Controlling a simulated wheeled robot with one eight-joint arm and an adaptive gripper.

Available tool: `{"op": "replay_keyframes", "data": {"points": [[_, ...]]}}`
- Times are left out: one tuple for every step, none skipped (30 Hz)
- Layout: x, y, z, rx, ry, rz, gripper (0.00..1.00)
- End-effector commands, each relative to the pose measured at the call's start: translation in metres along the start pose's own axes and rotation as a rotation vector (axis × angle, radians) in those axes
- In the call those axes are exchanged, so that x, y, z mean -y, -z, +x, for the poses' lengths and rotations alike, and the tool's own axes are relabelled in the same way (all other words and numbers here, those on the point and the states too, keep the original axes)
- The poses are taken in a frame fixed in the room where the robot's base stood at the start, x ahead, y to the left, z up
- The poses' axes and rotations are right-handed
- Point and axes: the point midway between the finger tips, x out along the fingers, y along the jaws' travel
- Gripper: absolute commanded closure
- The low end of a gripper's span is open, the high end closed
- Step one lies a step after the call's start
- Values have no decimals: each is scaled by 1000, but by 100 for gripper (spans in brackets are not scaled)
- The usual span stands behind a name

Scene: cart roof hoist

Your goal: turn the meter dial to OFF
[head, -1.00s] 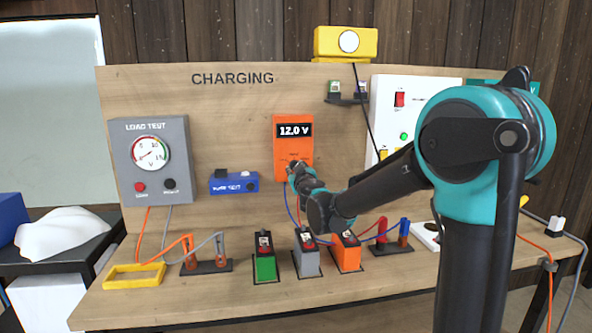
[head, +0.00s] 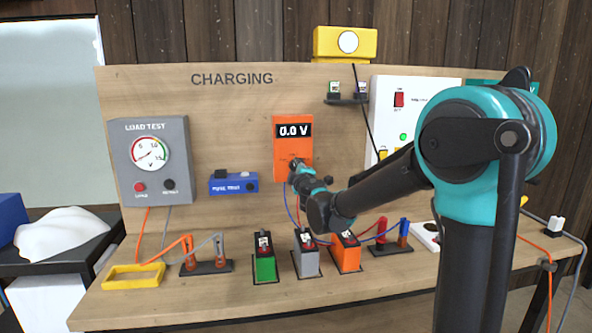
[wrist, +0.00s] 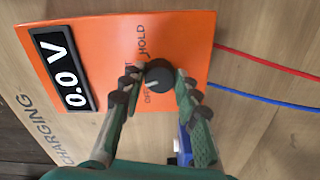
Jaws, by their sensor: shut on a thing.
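The orange meter (head: 293,160) is mounted on the upright board, and its display (head: 293,131) reads 0.0 V. The wrist view also shows the meter (wrist: 180,35) turned sideways, with the display (wrist: 66,70) at left. Its round black dial (wrist: 160,72) sits between the two fingers of my gripper (wrist: 158,78), which is shut on it. A pale pointer mark on the dial faces the lower left, towards small lettering that is hard to read and partly hidden by a finger. HOLD is legible above the dial. In the head view my gripper (head: 296,166) covers the dial.
A blue device (head: 233,184) is on the board left of the meter. Green (head: 264,266), grey (head: 307,262) and orange (head: 346,258) batteries stand on the bench below my arm. Red (wrist: 265,62) and blue (wrist: 262,97) leads leave the meter. A load test gauge (head: 150,160) is at left.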

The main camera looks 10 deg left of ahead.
Motion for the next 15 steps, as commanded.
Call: {"op": "replay_keyframes", "data": {"points": [[0, 0, 0, -1, 0, -41, 98], [0, 0, 0, -1, 0, -70, 98], [0, 0, 0, -1, 0, -108, 98], [0, 0, 0, -1, 0, -136, 98], [0, 0, 0, -1, 0, -165, 98], [0, 0, 0, -1, 0, -203, 98], [0, 0, 0, -1, 0, -231, 98], [0, 0, 0, -1, 0, -260, 98], [0, 0, 0, -1, 0, -298, 98], [0, 0, 0, -1, 0, -326, 98], [0, 0, 0, -1, 0, -353, 98], [-1, 0, 0, -1, 0, -390, 98], [-1, 1, 0, -1, 0, -416, 98], [-1, 1, 0, -1, 0, -442, 98], [-1, 1, 0, -1, 0, -476, 98]]}}
